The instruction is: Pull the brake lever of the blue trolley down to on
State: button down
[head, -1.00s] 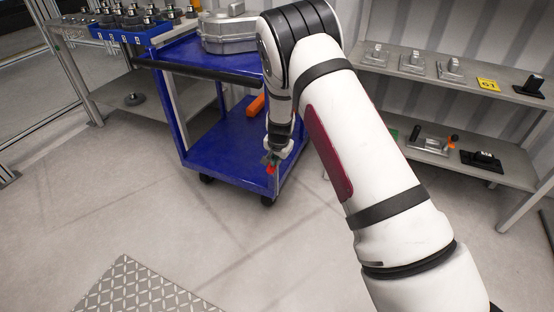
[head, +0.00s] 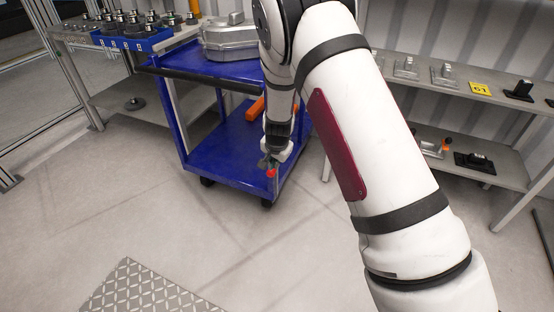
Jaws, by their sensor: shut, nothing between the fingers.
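The blue trolley (head: 230,165) stands in the middle of the head view, with a black push bar along its near top edge. A small red tip (head: 270,173) shows at its near right corner post, low down; it looks like the end of the brake lever. The rest of the lever is hidden behind my gripper. My gripper (head: 268,163) points down, shut and empty, right above the red tip. I cannot tell whether they touch, or at what angle the lever stands.
A grey metal housing (head: 229,40) sits on the trolley's top, and an orange part (head: 257,108) on its lower shelf. A bench (head: 75,45) with a blue bin (head: 135,40) is at left, a shelf unit (head: 500,165) at right.

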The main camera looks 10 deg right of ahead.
jog(key=shift+s+a+r, duration=0.25)
jog(key=shift+s, duration=0.25)
jog(key=shift+s+a+r, duration=0.2)
jog(key=shift+s+r, duration=0.1)
jog(key=shift+s, duration=0.2)
jog(key=shift+s+a+r, duration=0.25)
jog(key=shift+s, duration=0.25)
jog(key=s+r+n+g+y, duration=0.1)
jog(key=s+r+n, duration=0.1)
jog(key=s+r, duration=0.85)
jog(key=s+r+n+g+y, duration=0.1)
jog(key=s+r+n, duration=0.2)
jog(key=s+r, duration=0.75)
jog(key=s+d+r+n+h, duration=0.1)
jog(key=s+d+r, duration=0.15)
jog(key=s, duration=0.55)
jog(key=s+d+r+n+p, duration=0.1)
jog(key=s+d+r+n, duration=0.1)
jog(key=s+r, duration=0.35)
jog(key=s+d+r+n+h, duration=0.1)
jog(key=s+d, duration=0.1)
jog(key=s, duration=0.8)
notch_tip(320, 180, up, 14)
jog(key=t+p, duration=0.1)
jog(key=p, duration=1.1)
jog(key=shift+w+a+t, duration=0.15)
jog(key=shift+w+t, duration=0.25)
jog(key=shift+w, duration=0.05)
